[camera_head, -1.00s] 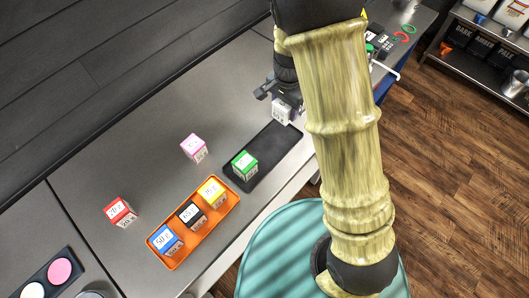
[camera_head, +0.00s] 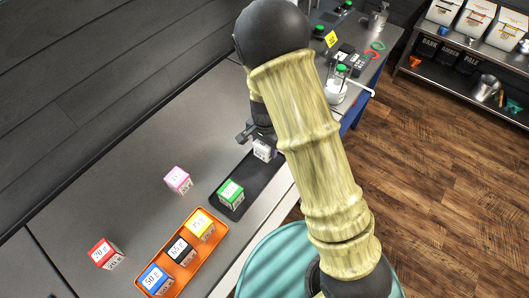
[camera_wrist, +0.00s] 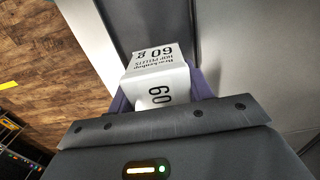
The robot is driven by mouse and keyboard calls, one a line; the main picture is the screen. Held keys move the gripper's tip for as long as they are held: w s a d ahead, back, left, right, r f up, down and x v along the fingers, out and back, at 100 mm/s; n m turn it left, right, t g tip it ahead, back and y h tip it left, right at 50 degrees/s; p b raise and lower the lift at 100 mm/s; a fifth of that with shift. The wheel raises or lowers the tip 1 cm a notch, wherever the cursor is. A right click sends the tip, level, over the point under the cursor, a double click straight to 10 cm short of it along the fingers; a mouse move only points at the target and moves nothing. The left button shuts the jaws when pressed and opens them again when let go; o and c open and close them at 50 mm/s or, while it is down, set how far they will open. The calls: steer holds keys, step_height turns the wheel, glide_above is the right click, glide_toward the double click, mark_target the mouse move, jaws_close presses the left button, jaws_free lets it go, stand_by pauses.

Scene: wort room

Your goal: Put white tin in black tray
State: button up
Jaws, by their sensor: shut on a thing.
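The white tin (camera_head: 263,150) is a small cube marked 60 g in black print. My gripper (camera_head: 256,134) is shut on it, and the tin also shows between the jaws in the wrist view (camera_wrist: 160,84). The black tray (camera_head: 257,181) is a long shallow tray on the grey counter. In the head view the tin is at the tray's far end, over or in it; I cannot tell whether it touches the tray floor. A green tin (camera_head: 231,194) stands in the tray's near end. My arm covers part of the area to the right.
An orange tray (camera_head: 166,289) with blue, black (camera_head: 181,250) and yellow (camera_head: 201,224) tins lies nearer. A pink tin (camera_head: 178,180) and a red tin (camera_head: 106,254) stand loose on the counter. The tray's middle is clear.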

mark_target(265, 153)
steer(key=shift+s+f, duration=0.1)
steer(key=shift+f, duration=0.05)
steer(key=shift+f+p, duration=0.3)
steer(key=shift+f, duration=1.4)
steer(key=shift+f, duration=0.15)
steer(key=o, duration=1.1)
